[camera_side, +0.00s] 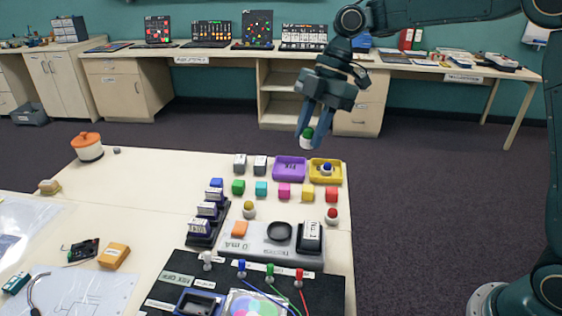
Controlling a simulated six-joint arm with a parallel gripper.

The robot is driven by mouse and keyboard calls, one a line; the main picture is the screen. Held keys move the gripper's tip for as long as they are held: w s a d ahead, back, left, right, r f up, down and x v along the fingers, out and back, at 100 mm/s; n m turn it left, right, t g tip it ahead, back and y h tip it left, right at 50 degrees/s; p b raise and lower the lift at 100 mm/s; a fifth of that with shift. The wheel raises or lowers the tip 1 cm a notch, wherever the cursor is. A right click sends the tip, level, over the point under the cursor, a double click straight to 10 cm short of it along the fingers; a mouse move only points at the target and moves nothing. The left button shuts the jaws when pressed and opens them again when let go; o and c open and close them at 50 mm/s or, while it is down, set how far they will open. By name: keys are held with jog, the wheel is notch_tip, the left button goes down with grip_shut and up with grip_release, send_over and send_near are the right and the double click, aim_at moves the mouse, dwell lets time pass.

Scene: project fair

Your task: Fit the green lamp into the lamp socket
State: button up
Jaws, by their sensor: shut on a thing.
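The green lamp (308,132), with a green top and a pale base, is held in my gripper (307,138). The two blue fingers are shut on it and point down, with the lamp above the far right part of the table and apart from it. A round dark recess (279,231) on the grey panel (257,246) lies nearer the camera and to the left; it looks like the lamp socket, but I cannot read a label for it. It appears empty.
A yellow tray (313,179) holding a blue lamp (327,167) and a purple tray (289,176) stand below the gripper in the picture. Coloured blocks, a yellow lamp (249,210) and a red lamp (332,216) stand around. Wires (275,293) lie at the front. The table's left middle is mostly clear.

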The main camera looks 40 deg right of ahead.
jog(key=shift+a, duration=0.1)
jog(key=s+a+f+n+g, duration=0.2)
jog(key=a+f+n, duration=0.3)
jog(key=a+f, duration=0.2)
jog(key=shift+s+a+f, duration=0.15)
jog(key=shift+a+f, duration=0.15)
jog(key=shift+a, duration=0.65)
jog(key=shift+f, duration=0.15)
jog(key=shift+f, duration=3.3)
jog(key=shift+f, duration=0.7)
jog(key=o, duration=1)
jog(key=shift+s, duration=0.1)
